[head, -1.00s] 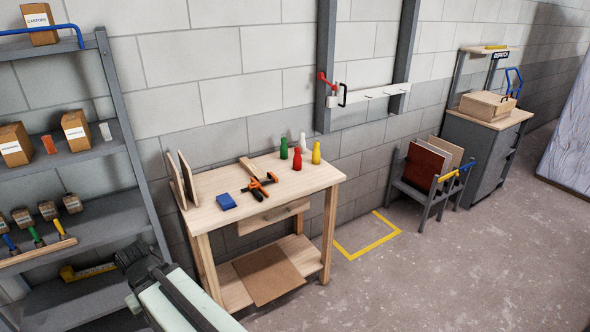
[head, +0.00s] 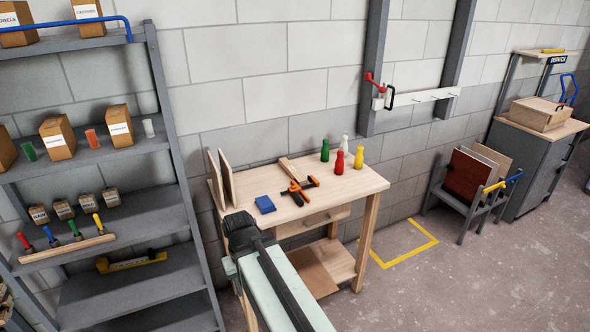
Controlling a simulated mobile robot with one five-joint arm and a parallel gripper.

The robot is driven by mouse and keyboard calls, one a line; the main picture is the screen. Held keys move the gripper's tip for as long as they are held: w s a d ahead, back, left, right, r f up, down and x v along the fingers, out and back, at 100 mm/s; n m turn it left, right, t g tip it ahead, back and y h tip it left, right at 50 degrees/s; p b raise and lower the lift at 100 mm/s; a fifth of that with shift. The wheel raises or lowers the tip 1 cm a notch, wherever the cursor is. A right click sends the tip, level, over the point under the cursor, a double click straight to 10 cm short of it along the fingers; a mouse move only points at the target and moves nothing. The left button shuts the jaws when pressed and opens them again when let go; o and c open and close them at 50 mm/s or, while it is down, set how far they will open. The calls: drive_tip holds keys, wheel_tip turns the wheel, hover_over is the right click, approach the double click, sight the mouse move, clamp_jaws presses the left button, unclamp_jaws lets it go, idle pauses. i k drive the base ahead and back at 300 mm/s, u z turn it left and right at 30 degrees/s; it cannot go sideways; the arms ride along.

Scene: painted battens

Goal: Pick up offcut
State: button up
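A short pale wooden piece (head: 293,170), which looks like the offcut, lies near the back of the wooden workbench (head: 352,187), behind the orange and black clamp. The dark end of my arm, where my gripper (head: 238,226) seems to be, shows in front of the bench's left front corner in the picture. It appears apart from the wooden piece. Its fingers cannot be made out, and I see nothing held in it.
A blue block (head: 265,204), an orange-black clamp (head: 298,190) and several coloured bottles share the bench top. Two upright boards (head: 222,178) stand at its left end. Grey shelving (head: 150,255) is on the left. Open floor (head: 440,290) lies to the right.

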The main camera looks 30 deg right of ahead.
sight(293, 172)
drive_tip(key=i, duration=0.85)
drive_tip(key=u, duration=0.05)
